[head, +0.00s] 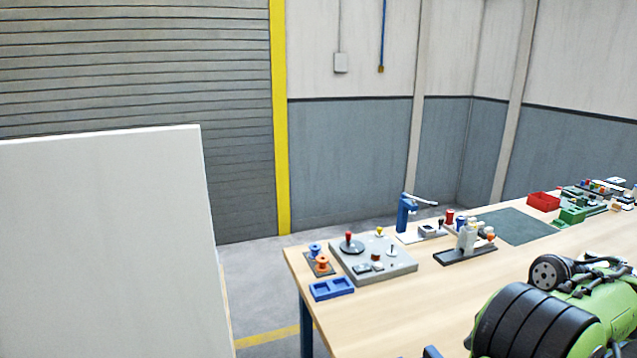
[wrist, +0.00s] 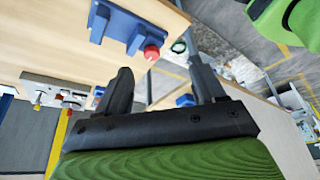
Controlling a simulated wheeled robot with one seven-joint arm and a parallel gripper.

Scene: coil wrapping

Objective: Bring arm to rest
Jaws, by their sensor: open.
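My gripper (wrist: 160,66) shows in the wrist view with its two dark fingers apart and nothing between them. It is beside the wooden workbench (wrist: 70,50), which looks tilted in this view. A blue fixture with a red knob (wrist: 152,52) lies beyond the fingertips, apart from them. In the head view my green and black arm (head: 545,315) is folded at the lower right, over the front of the workbench (head: 400,300). The fingers cannot be made out there.
On the bench stand a grey plate with knobs (head: 385,262), a blue two-pocket tray (head: 331,289), a blue press (head: 405,215), a grey stand (head: 466,245), a green mat (head: 515,226) and a red bin (head: 543,201). A white panel (head: 105,240) stands left. Floor shows between panel and bench.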

